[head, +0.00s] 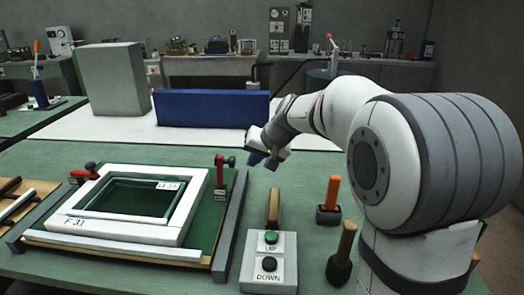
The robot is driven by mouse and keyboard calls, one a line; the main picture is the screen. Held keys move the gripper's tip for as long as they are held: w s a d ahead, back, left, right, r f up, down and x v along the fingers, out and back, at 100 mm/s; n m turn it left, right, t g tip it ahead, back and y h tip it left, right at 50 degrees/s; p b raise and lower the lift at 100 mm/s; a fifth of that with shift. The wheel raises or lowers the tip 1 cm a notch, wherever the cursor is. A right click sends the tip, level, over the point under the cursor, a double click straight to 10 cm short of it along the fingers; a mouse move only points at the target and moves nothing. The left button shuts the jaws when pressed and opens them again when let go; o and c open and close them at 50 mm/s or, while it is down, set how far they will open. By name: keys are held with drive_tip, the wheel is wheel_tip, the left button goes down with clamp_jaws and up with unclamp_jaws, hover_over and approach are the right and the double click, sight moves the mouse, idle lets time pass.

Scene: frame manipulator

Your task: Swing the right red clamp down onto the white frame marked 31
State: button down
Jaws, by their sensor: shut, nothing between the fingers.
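The white frame (120,231), marked 31, lies flat on a green board (204,228). The right red clamp (220,172) stands upright beside the frame's far right corner, with a dark knob (231,161) on its right. The left red clamp (83,174) lies low at the far left corner; whether it touches the frame is too small to tell. My gripper (257,158) is shut and empty. In the picture it is to the right of the right clamp and apart from it.
A grey rail (231,226) borders the board's right side. A control box with UP (271,238) and DOWN (269,264) buttons stands right of it. An orange-handled tool (331,193) and a dark-headed mallet (341,262) stand nearby. A blue block (212,108) is behind.

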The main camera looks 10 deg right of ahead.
drive_tip(key=shift+w+a+r, duration=0.1)
drive_tip(key=shift+w+a, duration=0.05)
drive_tip(key=shift+a, duration=0.6)
drive_tip(key=shift+w+a+r, duration=0.1)
drive_tip(key=shift+a, duration=0.65)
